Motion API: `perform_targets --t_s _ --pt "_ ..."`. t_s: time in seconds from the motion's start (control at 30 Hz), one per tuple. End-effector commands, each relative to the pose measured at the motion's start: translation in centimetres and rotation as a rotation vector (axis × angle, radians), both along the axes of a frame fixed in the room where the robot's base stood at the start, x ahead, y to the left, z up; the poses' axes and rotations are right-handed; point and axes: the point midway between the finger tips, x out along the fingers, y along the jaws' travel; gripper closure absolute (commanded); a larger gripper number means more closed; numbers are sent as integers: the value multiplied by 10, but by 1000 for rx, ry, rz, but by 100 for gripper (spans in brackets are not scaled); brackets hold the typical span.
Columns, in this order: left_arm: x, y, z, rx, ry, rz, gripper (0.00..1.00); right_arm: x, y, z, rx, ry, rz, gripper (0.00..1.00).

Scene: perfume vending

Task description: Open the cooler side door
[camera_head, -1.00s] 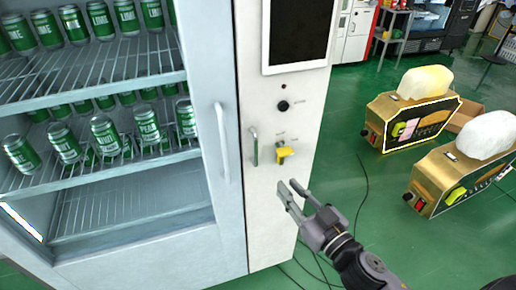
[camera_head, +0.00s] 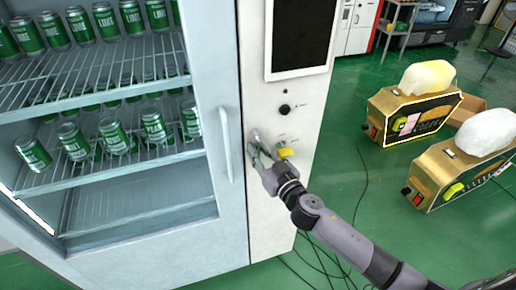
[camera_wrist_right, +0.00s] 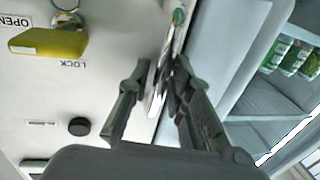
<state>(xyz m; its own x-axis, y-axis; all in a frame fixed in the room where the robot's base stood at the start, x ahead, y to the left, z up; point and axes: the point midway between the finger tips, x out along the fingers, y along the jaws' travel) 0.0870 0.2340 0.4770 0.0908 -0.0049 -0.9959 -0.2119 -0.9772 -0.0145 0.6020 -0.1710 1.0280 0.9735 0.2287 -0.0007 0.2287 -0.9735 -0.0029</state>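The cooler's side door is the narrow white panel (camera_head: 265,222) right of the glass front, and it stands shut. Its slim metal handle is mostly hidden by my gripper in the head view; the wrist view shows this handle (camera_wrist_right: 153,100) between my fingers. A yellow lock lever (camera_head: 285,152) sits just right of the handle; it also shows in the wrist view (camera_wrist_right: 48,43) between the OPEN and LOCK labels. My right gripper (camera_head: 257,146) is at the handle, its fingers apart on either side of it. Whether they touch it is unclear. My left gripper is out of view.
The glass-fronted cooler (camera_head: 198,254) with green cans and a long vertical handle (camera_head: 225,145) stands at left. A black knob (camera_head: 285,110) and screen (camera_head: 301,35) are above the lock. Gold machines (camera_head: 455,175) stand at right. Cables (camera_head: 361,190) lie on the green floor.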

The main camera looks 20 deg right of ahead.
Motion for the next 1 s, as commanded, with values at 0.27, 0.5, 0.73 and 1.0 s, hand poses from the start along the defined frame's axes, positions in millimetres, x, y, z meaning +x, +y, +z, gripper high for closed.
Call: perform_targets --t_s 0.27,0.5,0.73,1.0 --pt "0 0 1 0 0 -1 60 4 1 0 0 0 0 80" --pt "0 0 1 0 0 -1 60 3 1 0 0 0 0 92" --pt "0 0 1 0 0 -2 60 3 1 0 0 0 0 100" --pt "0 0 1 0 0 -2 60 3 1 0 0 0 0 100"
